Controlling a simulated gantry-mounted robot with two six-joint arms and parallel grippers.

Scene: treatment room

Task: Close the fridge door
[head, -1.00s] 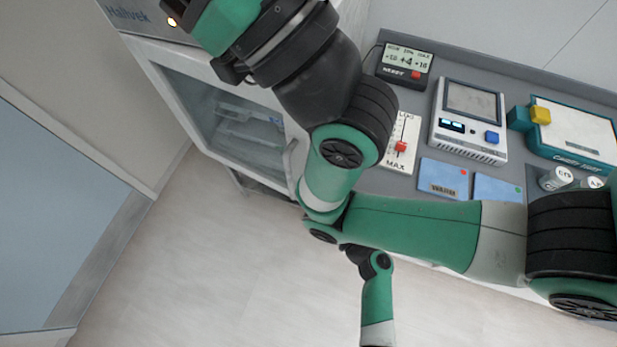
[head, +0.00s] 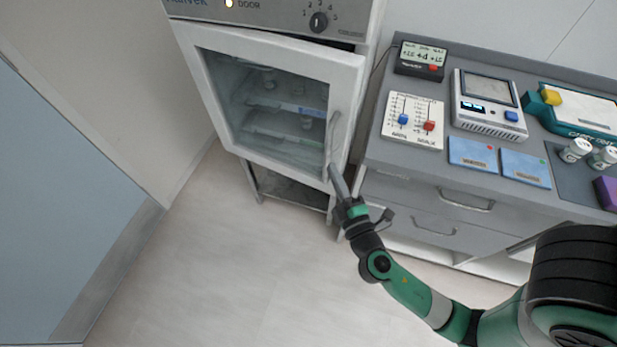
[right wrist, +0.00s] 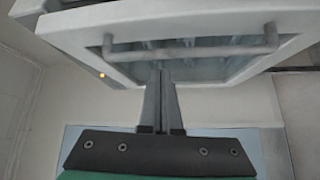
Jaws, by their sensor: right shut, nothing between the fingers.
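The fridge (head: 348,60) stands at the upper middle of the head view. Its white-framed glass door (head: 218,98) looks slightly ajar, with a dark gap along its top edge. A grey bar handle (head: 331,135) runs along the door's right side. My right gripper (head: 336,172) is shut and empty, with its fingertips at the lower end of the handle. In the right wrist view the shut fingers (right wrist: 160,76) point at the door (right wrist: 75,38), close to the handle (right wrist: 190,50); whether they touch is unclear. My left gripper is not in view.
A grey counter (head: 375,150) with drawers and several devices stands close on the right. The floor (head: 220,270) in front of the fridge is clear.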

